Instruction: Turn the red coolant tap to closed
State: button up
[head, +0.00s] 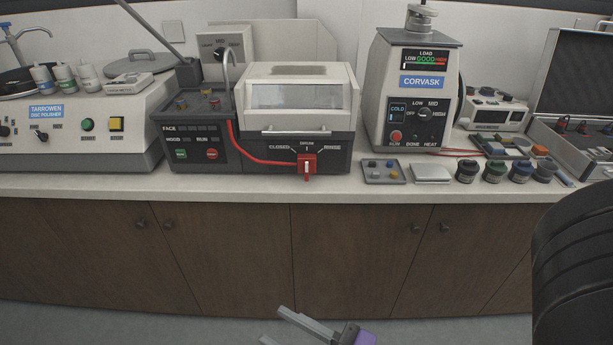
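The red coolant tap (306,164) is on the front face of the lidded grey and white machine (262,137). A red hose runs to it from the left. Labels above it read CLOSED at the left, a small middle word, and RINSE at the right. My gripper (273,326) is at the bottom edge, partly cut off, well below and in front of the tap. Its two fingers are apart, and nothing shows between them.
The counter (90,186) has brown cupboards below. The disc polisher (70,128) stands left. The Corvask press (412,92) stands right, with a small tray (384,180) and several dark jars near the front edge. The space before the tap looks clear. A dark ribbed shape fills the lower right.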

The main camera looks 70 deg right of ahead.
jog(key=w+d+h+b, duration=0.2)
jog(key=w+d+h, duration=0.1)
jog(key=w+d, duration=0.4)
jog(key=m+g+h+b, duration=0.2)
jog(key=m+g+h, duration=0.9)
jog(key=m, duration=0.2)
send_near(307, 168)
jog(key=d, duration=0.2)
jog(key=x, duration=0.2)
jog(key=p+x, duration=0.1)
jog(key=x, duration=0.4)
jog(key=shift+w+f, duration=0.1)
jog(key=shift+w, duration=0.3)
jog(key=shift+a, duration=0.1)
grip_shut()
